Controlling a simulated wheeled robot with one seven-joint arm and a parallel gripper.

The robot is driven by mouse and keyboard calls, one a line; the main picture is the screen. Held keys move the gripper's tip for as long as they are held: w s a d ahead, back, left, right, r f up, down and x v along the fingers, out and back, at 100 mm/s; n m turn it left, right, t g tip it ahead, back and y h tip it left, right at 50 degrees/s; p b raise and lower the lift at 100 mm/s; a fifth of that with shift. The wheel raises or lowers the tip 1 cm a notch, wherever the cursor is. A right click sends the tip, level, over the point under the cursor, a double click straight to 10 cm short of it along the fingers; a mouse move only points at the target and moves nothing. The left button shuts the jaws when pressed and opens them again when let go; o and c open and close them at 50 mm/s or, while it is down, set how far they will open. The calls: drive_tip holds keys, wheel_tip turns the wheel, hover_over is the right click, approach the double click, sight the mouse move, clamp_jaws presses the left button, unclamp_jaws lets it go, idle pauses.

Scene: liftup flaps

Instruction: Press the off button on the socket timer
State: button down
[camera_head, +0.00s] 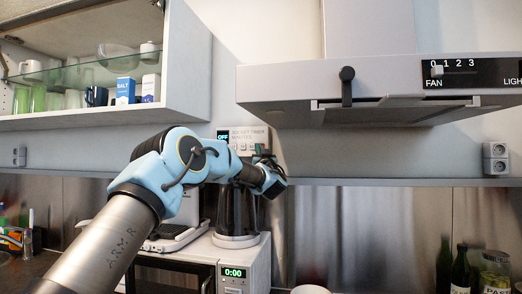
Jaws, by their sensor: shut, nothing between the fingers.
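The socket timer (250,134) is a pale panel on the wall below the left edge of the range hood, with a dark display at its left reading "OFF". A row of small buttons (243,147) runs along its lower part, partly hidden by my arm. My gripper (262,154) is shut and empty, in front of the lower right part of the timer. I cannot tell whether its fingertips touch a button.
An open wall cabinet (185,85) hangs at upper left and a range hood (330,95) at upper right. A narrow shelf (400,182) runs along the wall.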

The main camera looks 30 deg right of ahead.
drive_tip(key=s+a+b, duration=0.1)
drive_tip(key=b, duration=0.1)
drive_tip(key=s+a+b, duration=0.2)
drive_tip(key=b, duration=0.1)
drive_tip(key=shift+s+a, duration=0.2)
drive_tip(key=shift+s, duration=0.1)
idle(0.9)
